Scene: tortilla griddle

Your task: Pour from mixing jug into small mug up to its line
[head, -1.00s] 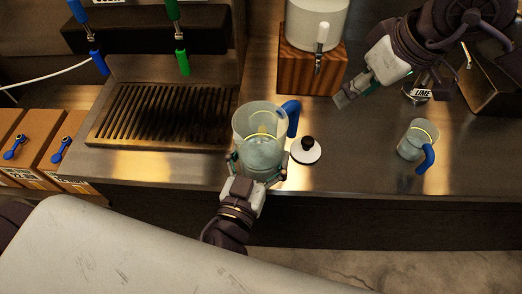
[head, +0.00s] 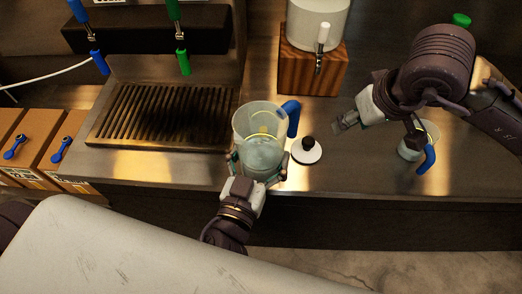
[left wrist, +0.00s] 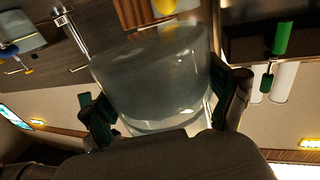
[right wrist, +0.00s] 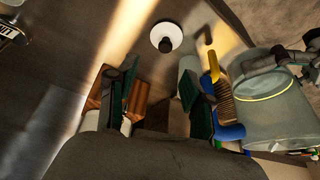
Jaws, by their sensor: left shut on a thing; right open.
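The mixing jug (head: 258,140) is a large clear vessel with a blue handle on its right and a yellow line around it. It looks upright; its pale contents are hard to make out. My left gripper (head: 259,170) is shut around its lower body. The jug (left wrist: 155,75) fills the middle of the left wrist view. The small mug (head: 410,151), clear with a blue handle, stands on the counter at the right, partly hidden by my right arm. My right gripper (head: 345,124) is open and empty, left of the mug. The jug (right wrist: 280,112) also shows in the right wrist view.
A white lid with a black knob (head: 307,151) lies right of the jug. A drip grille (head: 160,115) is at the left. A dispenser on a wooden block (head: 312,68) stands behind. The counter's front edge runs just in front of the jug.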

